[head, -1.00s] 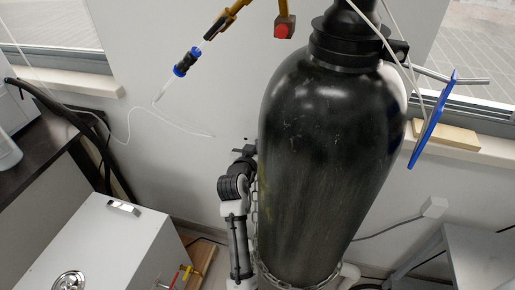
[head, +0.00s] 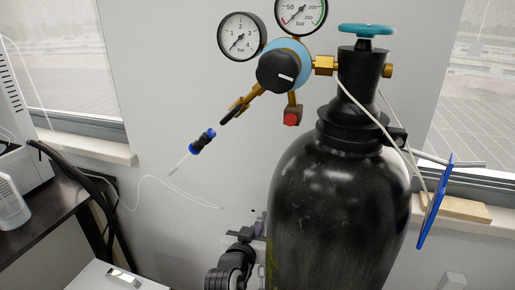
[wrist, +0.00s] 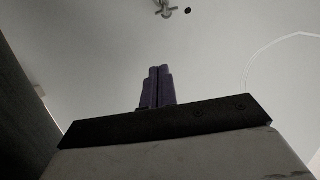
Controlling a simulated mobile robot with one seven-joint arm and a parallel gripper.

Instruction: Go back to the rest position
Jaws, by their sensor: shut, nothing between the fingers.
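My gripper (head: 258,219) shows low in the head view, left of the black gas cylinder (head: 335,205) and in front of the white wall. My arm below it is partly cut off by the bottom edge. In the wrist view the two dark purple fingers of my gripper (wrist: 158,72) point up and lie side by side, touching. Nothing is between them. The gripper appears apart from the cylinder, but the gap is hard to judge.
The cylinder carries a brass regulator (head: 285,68) with two gauges and a teal valve wheel (head: 367,30). A blue-ended tube connector (head: 202,141) and thin white tubing hang left of it. A blue plate (head: 435,202) sticks out right. A dark bench (head: 50,207) stands left.

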